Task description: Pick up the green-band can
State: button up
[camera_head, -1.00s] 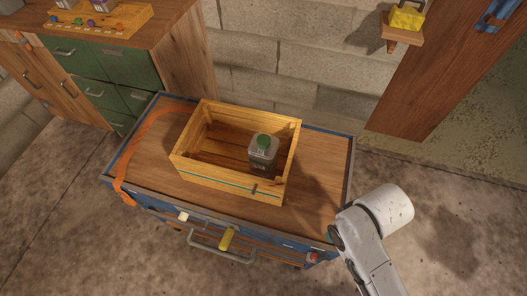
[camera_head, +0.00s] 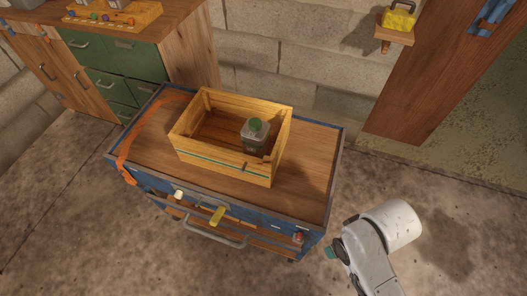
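A grey can (camera_head: 255,139) with a green cap stands upright inside an open wooden crate (camera_head: 222,170), toward its right end. A band on the can is not clear at this size. The crate has a thin green stripe on its front wall and sits on a wood-topped blue cabinet (camera_head: 305,185). My white arm shows at the lower right, apart from the cabinet. My gripper is not visible.
An orange strap (camera_head: 128,152) hangs over the cabinet's left end. The cabinet front has a yellow tag (camera_head: 217,215) and a grey handle (camera_head: 205,233). A green-drawered bench (camera_head: 125,72) stands behind left. A small wall shelf (camera_head: 391,36) holds a yellow object. Floor at right is clear.

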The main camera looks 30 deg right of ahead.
aim_at(255, 144)
jog(key=k+u, duration=0.1)
jog(key=i+l+u, duration=0.2)
jog(key=u, duration=0.2)
jog(key=i+l+u, duration=0.1)
jog(key=l+u, duration=0.2)
jog(key=u, duration=0.15)
jog(key=i+l+u, duration=0.1)
jog(key=l+u, duration=0.3)
jog(key=j, duration=0.1)
